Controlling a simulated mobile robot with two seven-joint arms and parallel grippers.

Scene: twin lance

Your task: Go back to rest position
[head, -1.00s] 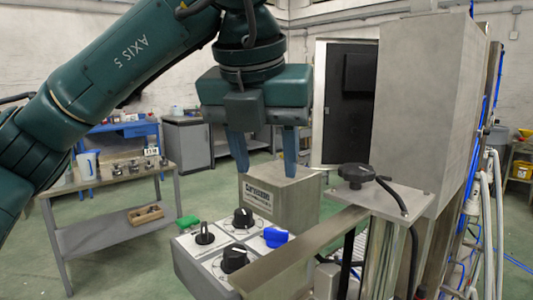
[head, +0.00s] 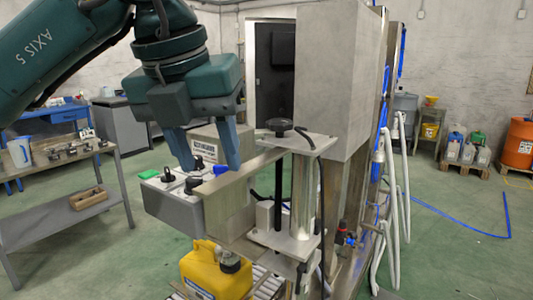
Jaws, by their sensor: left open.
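My left gripper (head: 208,166) reaches in from the upper left on a dark green arm marked AXIS 5. Its two blue-grey fingers point down and stand apart, with nothing held between them. In the picture the fingers overlap the control box (head: 172,209) with black knobs and a green button (head: 148,174). I cannot tell how far the fingertips are from the box. My right gripper does not show.
A metal stand with a black knob (head: 279,126) and a tall grey cabinet (head: 336,80) are right of the gripper. A yellow canister (head: 210,275) sits below on rollers. A workbench (head: 62,212) is at left. Green floor (head: 455,215) is open at right.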

